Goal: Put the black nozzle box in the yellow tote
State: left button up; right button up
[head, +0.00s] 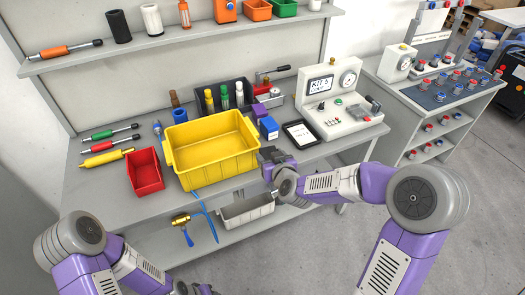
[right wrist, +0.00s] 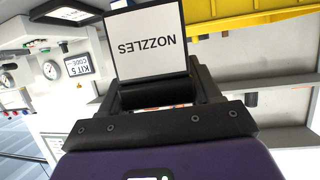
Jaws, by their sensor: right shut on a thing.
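The yellow tote (head: 222,173) stands on the workbench and looks empty inside. It also shows in the right wrist view (right wrist: 250,20), at the upper right. My right gripper (head: 268,160) is by the tote's front right corner, outside its wall. In the right wrist view the gripper (right wrist: 165,92) is shut on the black nozzle box (right wrist: 152,45), whose white label reads NOZZLES upside down. In the head view the box is hard to tell from the dark fingers. My left gripper (head: 192,289) is only partly in view at the bottom edge; its fingers are not clear.
A red bin (head: 145,184) stands left of the tote. A black tray (head: 208,107) with bottles stands behind. A white bin (head: 246,211) sits on the lower shelf.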

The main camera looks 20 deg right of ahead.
aim_at(202, 150)
jog(key=k, duration=1)
jog(key=z, duration=1.25)
jog(key=i, duration=0.95)
jog(key=u, duration=2.1)
jog(key=i, duration=1)
